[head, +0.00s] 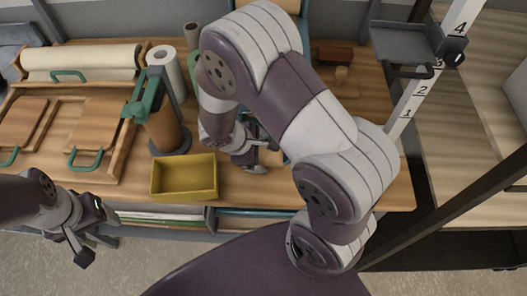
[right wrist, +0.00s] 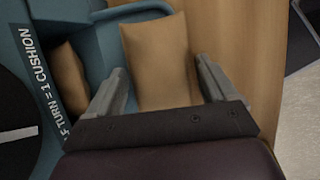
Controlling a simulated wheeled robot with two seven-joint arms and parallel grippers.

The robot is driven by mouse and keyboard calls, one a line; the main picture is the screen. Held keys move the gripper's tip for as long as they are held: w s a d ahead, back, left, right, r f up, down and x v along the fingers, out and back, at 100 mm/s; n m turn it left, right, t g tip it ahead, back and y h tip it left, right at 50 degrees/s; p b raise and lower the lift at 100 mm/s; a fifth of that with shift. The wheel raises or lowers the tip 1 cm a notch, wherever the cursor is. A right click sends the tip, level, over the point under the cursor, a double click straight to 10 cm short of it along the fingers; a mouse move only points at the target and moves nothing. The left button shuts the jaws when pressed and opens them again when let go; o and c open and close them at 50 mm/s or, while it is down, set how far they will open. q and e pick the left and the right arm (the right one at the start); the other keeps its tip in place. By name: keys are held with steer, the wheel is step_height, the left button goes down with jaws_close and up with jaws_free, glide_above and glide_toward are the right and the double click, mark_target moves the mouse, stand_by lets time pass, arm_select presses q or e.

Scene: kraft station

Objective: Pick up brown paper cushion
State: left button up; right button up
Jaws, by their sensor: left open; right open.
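The brown paper cushion (right wrist: 155,48) shows in the right wrist view, lying between the two fingers of my right gripper (right wrist: 160,75). That gripper is open, with a finger on each side of the cushion and a visible gap to its right. Whether the left finger touches it I cannot tell. In the head view my right gripper (head: 262,156) is over the bench, right of the yellow bin, and my own arm hides the cushion. My left gripper (head: 88,238) is open and empty at the lower left, off the bench's front edge.
A blue machine (right wrist: 95,30) labelled "1 CUSHION" borders the cushion; more brown paper (right wrist: 68,80) shows in its opening.

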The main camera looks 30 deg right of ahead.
steer(key=shift+c, duration=1.2)
steer(key=c, duration=0.5)
steer(key=shift+o, duration=0.2)
step_height(320, 180, up, 5)
steer(key=shift+f, duration=0.2)
steer(key=s+d+r+p, duration=0.2)
steer(key=s+r+p, duration=0.2)
steer(key=s+r, duration=0.6)
steer(key=shift+s, duration=0.8)
